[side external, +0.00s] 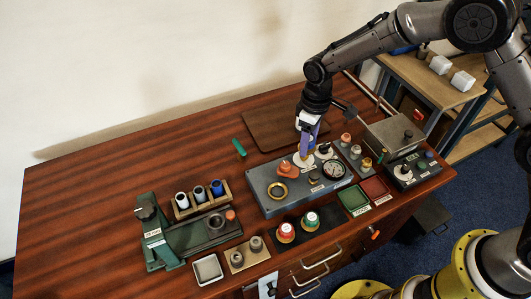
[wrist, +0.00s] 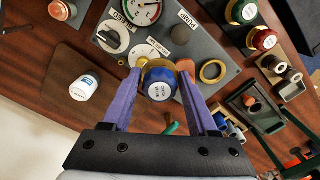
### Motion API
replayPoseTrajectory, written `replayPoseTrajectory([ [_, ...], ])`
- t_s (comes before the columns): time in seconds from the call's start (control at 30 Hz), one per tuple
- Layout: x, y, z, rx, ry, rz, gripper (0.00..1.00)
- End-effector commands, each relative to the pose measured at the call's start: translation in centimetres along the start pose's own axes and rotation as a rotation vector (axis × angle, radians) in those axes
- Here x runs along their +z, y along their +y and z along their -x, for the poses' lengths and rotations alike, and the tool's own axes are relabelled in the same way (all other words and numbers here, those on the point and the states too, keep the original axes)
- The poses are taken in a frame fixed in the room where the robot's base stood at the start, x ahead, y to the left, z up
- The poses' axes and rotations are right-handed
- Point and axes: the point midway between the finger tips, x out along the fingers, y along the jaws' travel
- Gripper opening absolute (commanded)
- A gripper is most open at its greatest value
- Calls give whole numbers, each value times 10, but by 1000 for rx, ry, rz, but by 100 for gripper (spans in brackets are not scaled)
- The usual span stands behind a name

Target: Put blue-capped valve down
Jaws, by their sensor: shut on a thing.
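The blue-capped valve (wrist: 160,86) shows in the wrist view with a round blue cap and a brass body. My gripper (wrist: 158,80) has purple fingers shut on it from both sides. In the side view my gripper (side external: 304,153) points down over the white disc (side external: 302,161) on the grey panel (side external: 262,182). The valve is mostly hidden by the fingers there. I cannot tell whether it touches the panel. A brass ring (side external: 278,191) and an orange piece (side external: 285,169) are on the panel left of the fingers.
The gauge (side external: 333,170) and black knob (wrist: 113,38) are close by on the panel. Red-capped (side external: 286,231) and green-capped (side external: 311,219) valves stand in front.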

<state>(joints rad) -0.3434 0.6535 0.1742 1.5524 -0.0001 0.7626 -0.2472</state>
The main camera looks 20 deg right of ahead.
Motion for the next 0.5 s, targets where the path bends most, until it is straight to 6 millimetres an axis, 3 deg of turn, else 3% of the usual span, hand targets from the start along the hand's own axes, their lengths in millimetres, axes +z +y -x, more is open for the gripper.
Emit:
replayPoseTrajectory([
  [0.2, -42, 11, -20, 0, 1, -2, 0],
  [0.5, -82, 22, -61, 0, 1, -2, 0],
])
